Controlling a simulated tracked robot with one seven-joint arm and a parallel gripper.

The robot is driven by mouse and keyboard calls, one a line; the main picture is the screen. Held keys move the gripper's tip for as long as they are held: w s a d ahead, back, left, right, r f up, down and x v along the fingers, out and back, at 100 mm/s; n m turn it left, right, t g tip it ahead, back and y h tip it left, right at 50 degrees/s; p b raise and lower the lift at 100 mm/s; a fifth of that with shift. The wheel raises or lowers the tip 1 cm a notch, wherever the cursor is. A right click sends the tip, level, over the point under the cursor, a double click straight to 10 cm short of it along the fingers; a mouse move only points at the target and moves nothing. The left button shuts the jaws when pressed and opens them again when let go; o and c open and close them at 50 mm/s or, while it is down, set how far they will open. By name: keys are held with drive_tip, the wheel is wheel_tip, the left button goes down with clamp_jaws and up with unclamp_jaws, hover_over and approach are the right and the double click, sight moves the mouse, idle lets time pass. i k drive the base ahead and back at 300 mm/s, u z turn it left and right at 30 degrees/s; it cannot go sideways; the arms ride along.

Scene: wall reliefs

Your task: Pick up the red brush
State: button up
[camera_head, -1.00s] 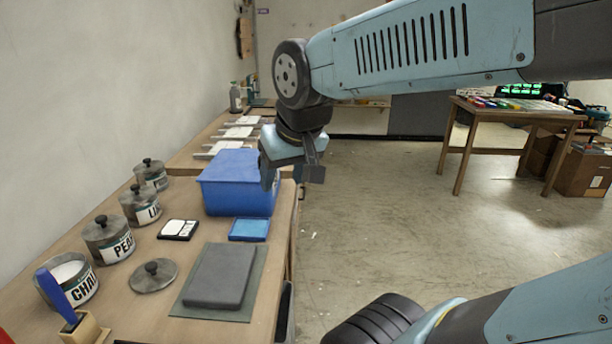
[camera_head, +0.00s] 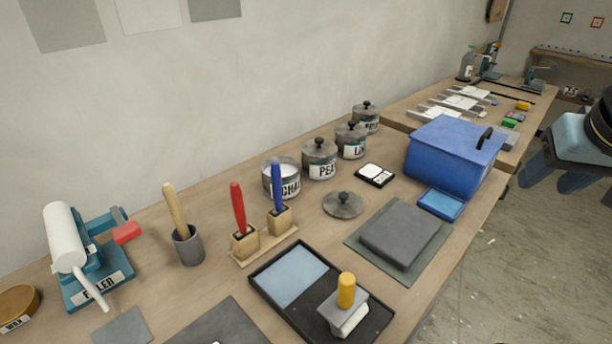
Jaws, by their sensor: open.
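The red brush (camera_head: 238,207) stands upright with its red handle up, set in a small wooden block (camera_head: 244,245). Its lower end is hidden inside the block. A blue-handled brush (camera_head: 277,186) stands in a second block just to its right. My gripper (camera_head: 552,181) is at the right edge of the view, beyond the bench's front edge, partly cut off. It is open and empty, far to the right of the red brush and apart from it.
Behind the brushes stands an open chalk jar (camera_head: 270,178). A wooden-handled tool in a grey cup (camera_head: 187,246) is to the left. A black tray (camera_head: 263,295) with a yellow-knobbed block (camera_head: 346,291) is in front. A blue box (camera_head: 452,155) stands between brushes and gripper.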

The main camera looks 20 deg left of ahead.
sight(235, 191)
drive_tip(key=z, duration=1.1)
drive_tip(key=i, duration=0.1)
drive_tip(key=u, duration=2.7)
drive_tip(key=k, duration=0.95)
drive_tip(key=u, duration=0.2)
drive_tip(key=i, duration=0.95)
drive_tip(key=z, duration=0.1)
